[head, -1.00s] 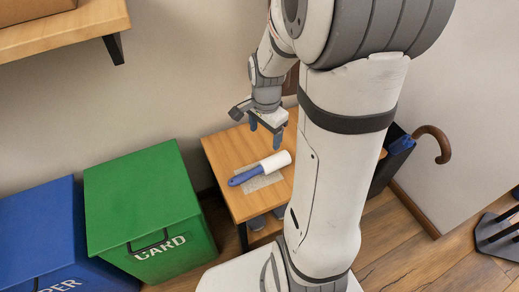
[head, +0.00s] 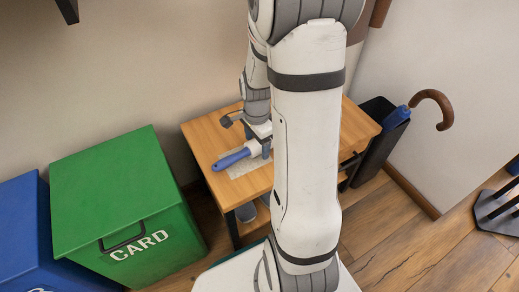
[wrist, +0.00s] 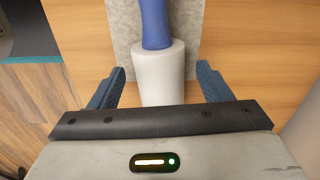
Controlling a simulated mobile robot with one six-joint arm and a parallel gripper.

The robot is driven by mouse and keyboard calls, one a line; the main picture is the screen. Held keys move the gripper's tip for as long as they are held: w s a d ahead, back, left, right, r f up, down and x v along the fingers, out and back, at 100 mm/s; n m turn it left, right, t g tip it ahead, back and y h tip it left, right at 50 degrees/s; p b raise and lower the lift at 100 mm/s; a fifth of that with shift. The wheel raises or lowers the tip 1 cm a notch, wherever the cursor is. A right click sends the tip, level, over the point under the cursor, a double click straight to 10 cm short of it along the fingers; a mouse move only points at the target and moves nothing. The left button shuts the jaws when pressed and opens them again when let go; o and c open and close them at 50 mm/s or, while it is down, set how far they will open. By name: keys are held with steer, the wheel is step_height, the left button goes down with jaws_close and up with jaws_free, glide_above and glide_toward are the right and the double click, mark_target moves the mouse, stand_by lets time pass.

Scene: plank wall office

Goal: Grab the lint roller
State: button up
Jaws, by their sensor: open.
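The lint roller (head: 236,157) lies on a grey cloth on the small wooden table, its blue handle pointing left in the head view. In the wrist view its white roll (wrist: 160,74) sits between my two fingers, with the blue handle (wrist: 154,24) running away from me. My gripper (wrist: 161,84) is open, with one finger on each side of the roll and a visible gap on both sides. In the head view my gripper (head: 258,147) is down at the roll end, and my arm hides part of it.
The grey cloth (head: 240,169) lies under the roller on the wooden table (head: 203,134). A green card bin (head: 112,185) and a blue bin (head: 40,250) stand to the left. A dark stand (head: 378,150) with an umbrella (head: 437,100) is at the right.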

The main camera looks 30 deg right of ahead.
steer(key=shift+f, duration=0.5)
steer(key=shift+r, duration=0.1)
steer(key=shift+c, duration=0.5)
steer(key=c, duration=1)
